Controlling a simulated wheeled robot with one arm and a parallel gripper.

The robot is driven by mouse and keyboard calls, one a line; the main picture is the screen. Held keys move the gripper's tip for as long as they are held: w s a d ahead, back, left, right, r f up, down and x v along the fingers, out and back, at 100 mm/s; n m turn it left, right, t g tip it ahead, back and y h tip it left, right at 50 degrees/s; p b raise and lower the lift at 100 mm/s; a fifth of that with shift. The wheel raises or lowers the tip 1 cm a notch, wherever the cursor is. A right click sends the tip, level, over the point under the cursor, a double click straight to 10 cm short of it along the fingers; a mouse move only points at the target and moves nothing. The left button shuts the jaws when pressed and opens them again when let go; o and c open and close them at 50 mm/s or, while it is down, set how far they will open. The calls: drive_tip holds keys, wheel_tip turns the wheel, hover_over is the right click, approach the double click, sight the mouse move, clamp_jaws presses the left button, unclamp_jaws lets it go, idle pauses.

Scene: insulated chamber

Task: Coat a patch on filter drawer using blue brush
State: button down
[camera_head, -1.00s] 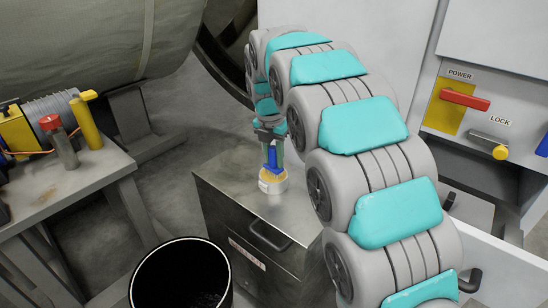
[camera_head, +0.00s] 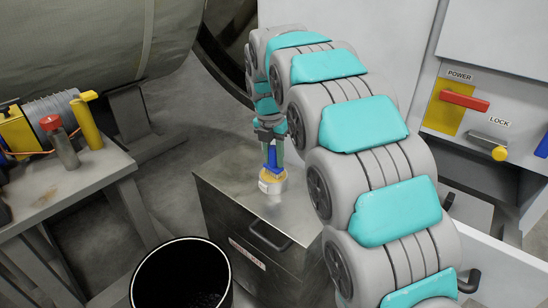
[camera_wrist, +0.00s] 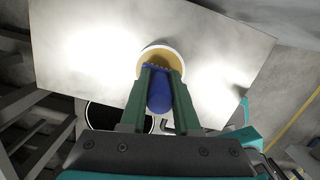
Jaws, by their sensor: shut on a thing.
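My gripper (camera_head: 272,143) is shut on the blue brush (camera_head: 272,160) and points down. In the wrist view, the brush's blue handle (camera_wrist: 160,97) sits between the green fingers (camera_wrist: 161,80). The brush's lower end is at the mouth of a small white pot (camera_head: 272,187) with a yellowish inside, which also shows in the wrist view (camera_wrist: 181,58). The bristle tips are hidden, so I cannot tell how deep they reach. The pot stands on a grey metal cabinet (camera_head: 225,182), with a dark handle and a red-lettered label on its front, apparently the filter drawer.
A black bin (camera_head: 145,268) stands in front of the cabinet. A grey bench (camera_head: 75,185) with tools is at left. A wall panel with a red power handle (camera_head: 464,100) and a yellow-tipped lock lever (camera_head: 489,146) is at right. Bare cabinet top surrounds the pot.

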sight(274, 147)
drive_tip(key=shift+r+p, duration=1.5)
drive_tip(key=shift+r, duration=1.85)
